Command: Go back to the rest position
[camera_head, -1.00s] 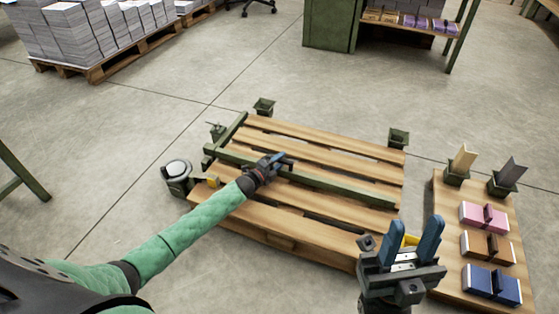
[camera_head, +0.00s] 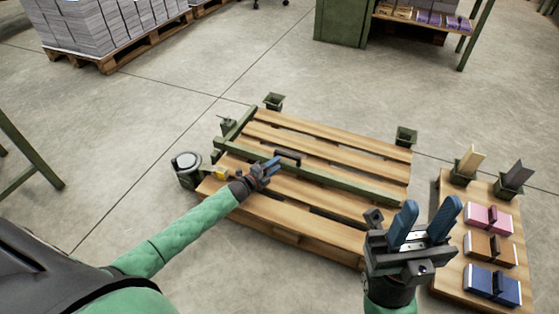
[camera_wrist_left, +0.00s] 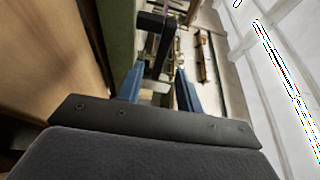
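My left gripper (camera_head: 272,164) is over the wooden pallet, in front of a dark handle (camera_head: 290,155) on a long green bar (camera_head: 335,183). In the left wrist view its two blue fingers (camera_wrist_left: 157,82) are apart. The dark handle (camera_wrist_left: 158,24) shows at and beyond the fingertips, and I see nothing clamped. My right gripper (camera_head: 427,222) is raised with its blue fingers apart and empty, between the pallet and the small board at the right.
The slatted wooden pallet (camera_head: 330,145) has green corner posts. A wooden board (camera_head: 447,188) at the right carries pink, brown and blue blocks and two green holders. A round grey device (camera_head: 187,165) stands at the pallet's left. Open concrete floor lies behind.

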